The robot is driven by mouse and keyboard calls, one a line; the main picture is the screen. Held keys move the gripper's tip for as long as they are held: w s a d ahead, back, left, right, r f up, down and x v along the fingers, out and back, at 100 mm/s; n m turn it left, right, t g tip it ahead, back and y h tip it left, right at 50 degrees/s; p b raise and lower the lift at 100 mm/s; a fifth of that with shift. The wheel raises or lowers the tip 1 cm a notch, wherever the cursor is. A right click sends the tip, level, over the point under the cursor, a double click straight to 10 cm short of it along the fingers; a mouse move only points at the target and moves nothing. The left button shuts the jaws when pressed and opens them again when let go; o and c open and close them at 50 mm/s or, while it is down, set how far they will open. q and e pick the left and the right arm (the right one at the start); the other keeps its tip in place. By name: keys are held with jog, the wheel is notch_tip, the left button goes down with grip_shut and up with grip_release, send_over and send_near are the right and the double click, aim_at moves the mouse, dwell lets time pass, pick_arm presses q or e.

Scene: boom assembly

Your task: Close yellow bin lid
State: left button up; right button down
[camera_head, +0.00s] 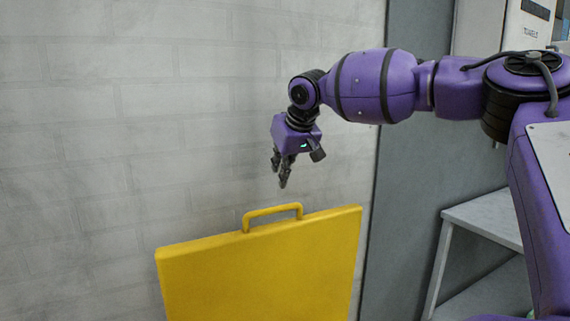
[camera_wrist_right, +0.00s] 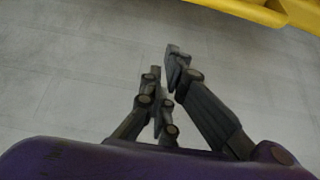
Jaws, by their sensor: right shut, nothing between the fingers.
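The yellow bin lid (camera_head: 262,268) stands raised in front of the wall in the head view, with a yellow handle (camera_head: 272,211) on its top edge. The rest of the bin is below the picture. My right gripper (camera_head: 280,180) hangs pointing down above the handle, apart from it as far as the head view shows. Its fingers (camera_wrist_right: 167,75) are shut and empty in the right wrist view. A yellow part (camera_wrist_right: 245,10) shows at the top edge of that view, away from the fingertips. My left gripper is not in view.
A pale block wall (camera_head: 150,120) stands behind the lid. A grey panel (camera_head: 405,200) is to its right. A light shelf unit (camera_head: 485,215) stands at the right. Grey floor (camera_wrist_right: 60,90) shows clear below my right gripper.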

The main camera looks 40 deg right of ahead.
jog(key=s+f+p, duration=0.2)
jog(key=f, duration=0.1)
jog(key=shift+s+a+f+p, duration=0.1)
jog(key=shift+s+a+p, duration=0.1)
jog(key=shift+a+p, duration=0.2)
dwell(0.3)
jog(key=shift+s+d, duration=0.1)
